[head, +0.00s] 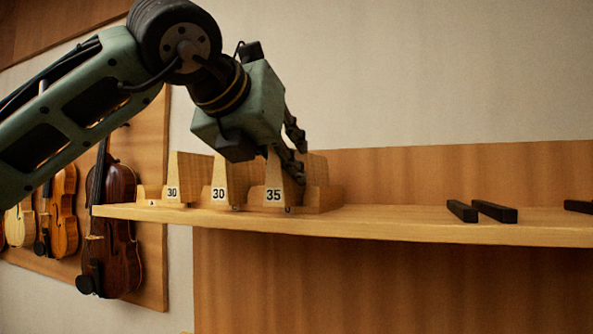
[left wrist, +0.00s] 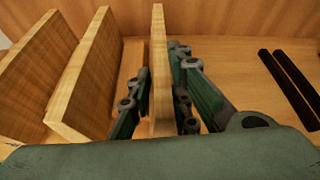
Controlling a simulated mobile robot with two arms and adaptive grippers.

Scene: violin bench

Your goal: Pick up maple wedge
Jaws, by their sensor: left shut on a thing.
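Three pale maple wedges stand in a row on the shelf, with number labels on their fronts. The left one (head: 174,178) and the middle one (head: 220,182) are marked 30. The right maple wedge (head: 274,181) is marked 35. My left gripper (head: 294,158) reaches down from above onto the right wedge. In the left wrist view the fingers lie on both sides of this upright wedge (left wrist: 159,70), shut on it. The wedge appears still at shelf level; a gap beneath cannot be made out. The other two wedges (left wrist: 82,78) (left wrist: 38,72) stand left of the fingers. My right gripper is not in view.
The wooden shelf (head: 400,222) has clear room right of the wedges. Dark bars (head: 462,211) (head: 494,211) lie farther right, with another (head: 578,206) at the edge. Violins (head: 110,230) hang on a panel at left.

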